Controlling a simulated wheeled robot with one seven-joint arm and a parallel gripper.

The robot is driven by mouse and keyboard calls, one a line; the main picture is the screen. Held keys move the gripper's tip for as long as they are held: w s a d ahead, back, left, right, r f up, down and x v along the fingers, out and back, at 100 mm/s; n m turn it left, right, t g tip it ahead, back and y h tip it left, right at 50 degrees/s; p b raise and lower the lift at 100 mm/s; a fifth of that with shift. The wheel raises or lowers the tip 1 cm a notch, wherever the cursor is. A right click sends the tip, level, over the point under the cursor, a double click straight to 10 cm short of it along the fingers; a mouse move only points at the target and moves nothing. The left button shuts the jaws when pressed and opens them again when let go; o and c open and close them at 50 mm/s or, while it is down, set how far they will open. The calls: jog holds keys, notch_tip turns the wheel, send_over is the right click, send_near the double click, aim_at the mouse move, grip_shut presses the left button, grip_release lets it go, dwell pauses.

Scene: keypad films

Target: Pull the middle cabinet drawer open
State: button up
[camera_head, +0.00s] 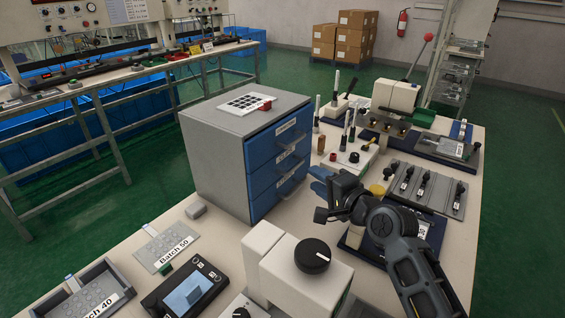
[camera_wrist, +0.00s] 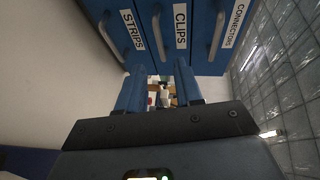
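The grey cabinet (camera_head: 215,150) has three blue drawers in its right-hand face, and all look flush. The middle drawer (camera_head: 262,174) is labelled CLIPS in the wrist view (camera_wrist: 180,50), where the drawers lie side by side. Its pale bar handle (camera_wrist: 158,36) stands ahead of my gripper (camera_wrist: 158,74). My gripper's two blue fingers are apart, with a clear gap and nothing between them. In the head view my gripper (camera_head: 318,182) is just right of the drawer fronts, near the lower ones. The fingertips look apart from the handle.
A black-and-white grid card and red item (camera_head: 262,105) lie on top of the cabinet. A white device with a black knob (camera_head: 285,270) stands in front.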

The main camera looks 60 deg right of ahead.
jog(key=x, duration=0.8)
jog(key=shift+p, duration=0.4)
jog(key=shift+c, duration=0.4)
grip_shut()
dwell(0.6)
